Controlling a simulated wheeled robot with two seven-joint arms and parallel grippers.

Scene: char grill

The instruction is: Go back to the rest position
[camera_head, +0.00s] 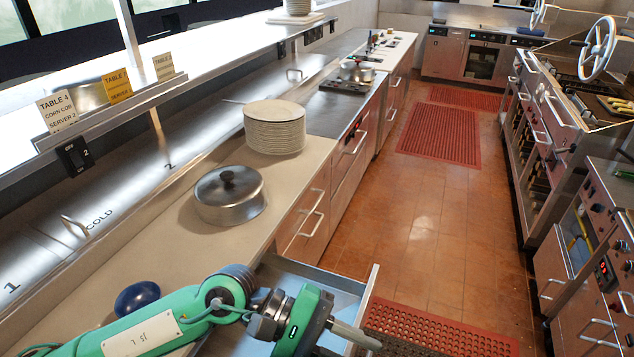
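My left arm comes in from the lower left, in green and dark grey. My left gripper (352,337) is at the bottom of the view, near an open drawer (338,281) under the counter's front edge. Its grey fingers point down to the right, and I cannot tell whether they are apart. No object shows in them. My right gripper is out of view.
On the counter are a lidded metal pot (230,205), a stack of plates (274,133) and a dark blue rounded thing (137,297). Order cards (117,86) stand on the shelf. Red mats (440,134) lie on the open aisle floor. Grills (590,95) line the right.

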